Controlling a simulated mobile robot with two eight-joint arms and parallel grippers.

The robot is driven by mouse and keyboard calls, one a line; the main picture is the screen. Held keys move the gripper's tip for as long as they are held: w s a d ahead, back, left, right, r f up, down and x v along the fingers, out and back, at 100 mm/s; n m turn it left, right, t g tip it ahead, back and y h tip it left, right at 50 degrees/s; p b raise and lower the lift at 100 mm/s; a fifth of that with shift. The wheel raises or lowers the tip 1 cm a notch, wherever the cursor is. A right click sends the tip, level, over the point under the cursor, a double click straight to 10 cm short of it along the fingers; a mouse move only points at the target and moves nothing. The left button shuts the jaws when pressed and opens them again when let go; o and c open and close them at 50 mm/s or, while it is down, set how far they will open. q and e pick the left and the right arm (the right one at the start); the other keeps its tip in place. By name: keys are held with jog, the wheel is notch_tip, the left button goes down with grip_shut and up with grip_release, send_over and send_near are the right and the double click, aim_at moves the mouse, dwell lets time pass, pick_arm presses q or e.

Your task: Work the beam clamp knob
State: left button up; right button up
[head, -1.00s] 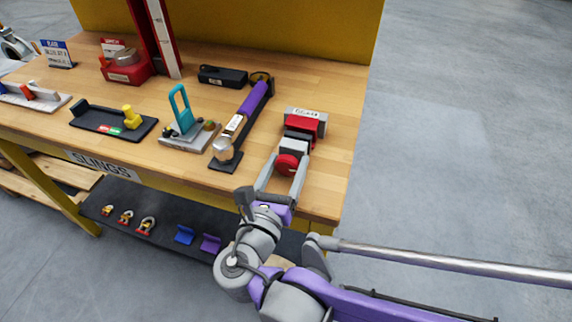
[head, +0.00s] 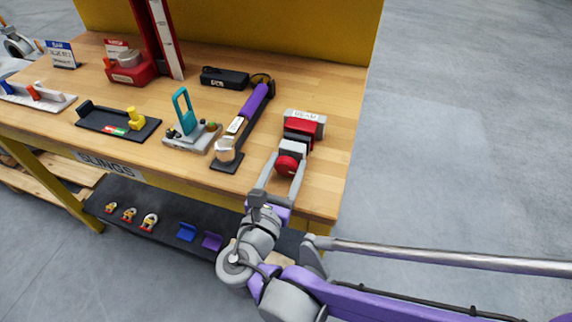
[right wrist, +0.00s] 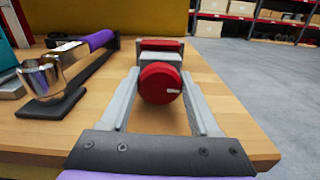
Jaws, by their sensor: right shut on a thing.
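The beam clamp (head: 303,126) stands near the right end of the wooden bench, with a grey label plate, a red body and a grey block. Its round red knob (head: 287,166) faces the front edge and also shows in the right wrist view (right wrist: 160,83), with a small white mark on its right side. My right gripper (head: 284,166) reaches in from the front and is shut on the knob, one finger on each side. In the right wrist view the fingers (right wrist: 159,85) flank the knob. My left gripper is not in view.
Left of the clamp lies a purple-handled tool (head: 253,101) on a black base with a shiny metal end (head: 226,149). Further left are a teal-handled fixture (head: 183,113) and a black tray (head: 117,122). Open floor (head: 450,130) lies right of the bench.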

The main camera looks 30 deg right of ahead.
jog(key=o, duration=1.4)
jog(key=shift+c, duration=0.2)
jog(key=p+v, duration=0.1)
jog(key=v, duration=1)
jog(key=shift+p, duration=0.3)
jog(key=shift+d, duration=0.1)
